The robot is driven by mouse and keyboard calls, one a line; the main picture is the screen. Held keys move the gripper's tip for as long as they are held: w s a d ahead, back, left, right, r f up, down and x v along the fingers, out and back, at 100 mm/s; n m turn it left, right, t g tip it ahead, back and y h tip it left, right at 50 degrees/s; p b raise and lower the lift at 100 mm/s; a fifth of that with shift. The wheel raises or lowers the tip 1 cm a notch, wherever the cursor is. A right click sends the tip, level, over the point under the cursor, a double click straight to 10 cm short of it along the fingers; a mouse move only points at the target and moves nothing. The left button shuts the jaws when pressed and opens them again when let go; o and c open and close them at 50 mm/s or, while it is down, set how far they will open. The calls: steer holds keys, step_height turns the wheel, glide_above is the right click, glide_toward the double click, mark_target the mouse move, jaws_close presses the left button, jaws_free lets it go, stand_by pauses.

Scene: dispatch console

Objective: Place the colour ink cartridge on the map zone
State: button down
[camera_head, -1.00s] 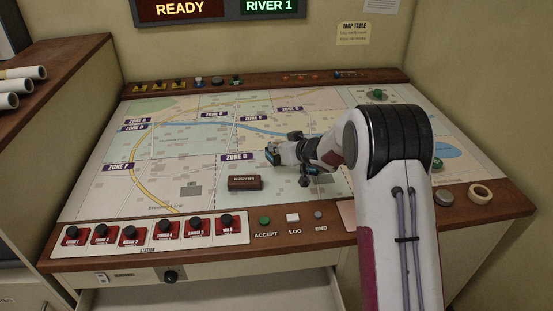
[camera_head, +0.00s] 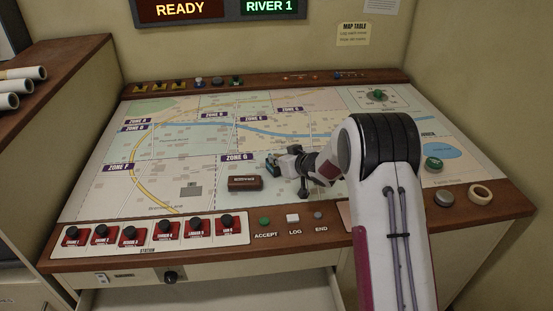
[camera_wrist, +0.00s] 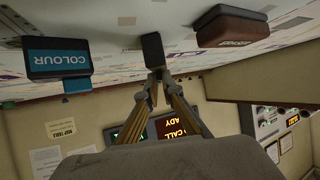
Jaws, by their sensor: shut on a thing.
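The colour ink cartridge (camera_head: 272,166) is a small dark block with teal on it, at the left end of my gripper (camera_head: 277,162). It is over the middle of the map, just right of the zone G label (camera_head: 237,158).
A brown eraser (camera_head: 244,183) lies on the map in front and left of the gripper; it also shows in the wrist view (camera_wrist: 232,27). Red station switches (camera_head: 165,229) line the front edge. A tape roll (camera_head: 480,194) is at right. The map's left part is clear.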

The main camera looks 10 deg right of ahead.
steer(key=shift+f, duration=0.1)
steer(key=c, duration=2.2)
jaws_free()
steer(key=shift+s+d+r, duration=0.15)
steer(key=shift+s+r, duration=0.15)
steer(key=shift+r, duration=0.1)
steer(key=shift+v, duration=5.65)
steer(key=shift+f, duration=0.1)
